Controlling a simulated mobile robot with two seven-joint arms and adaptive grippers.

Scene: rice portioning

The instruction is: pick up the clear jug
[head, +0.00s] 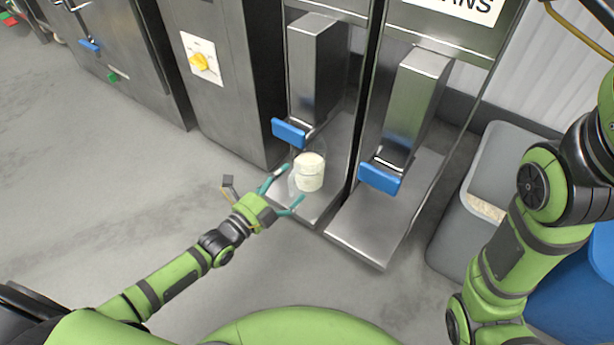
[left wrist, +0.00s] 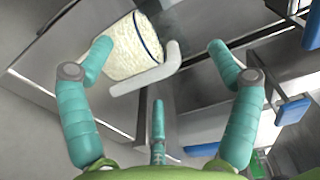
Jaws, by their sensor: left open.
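The clear jug (head: 309,173), with pale rice-like grains in it, stands on the metal shelf under the left dispenser chute. In the left wrist view the jug (left wrist: 128,50) shows large, with its pale handle (left wrist: 146,68) facing my gripper. My left gripper (head: 283,189) is open, its teal fingers spread just in front of the jug. In the left wrist view the fingers (left wrist: 157,75) stand apart, with the handle between them; I cannot tell whether they touch it. My right arm shows at the right, but its gripper is out of view.
The left dispenser (head: 315,70) has a blue lever (head: 289,132) just above the jug. A second dispenser (head: 415,95) with a blue lever (head: 380,178) stands to the right. A grey bin (head: 465,205) stands further right. The floor at left is clear.

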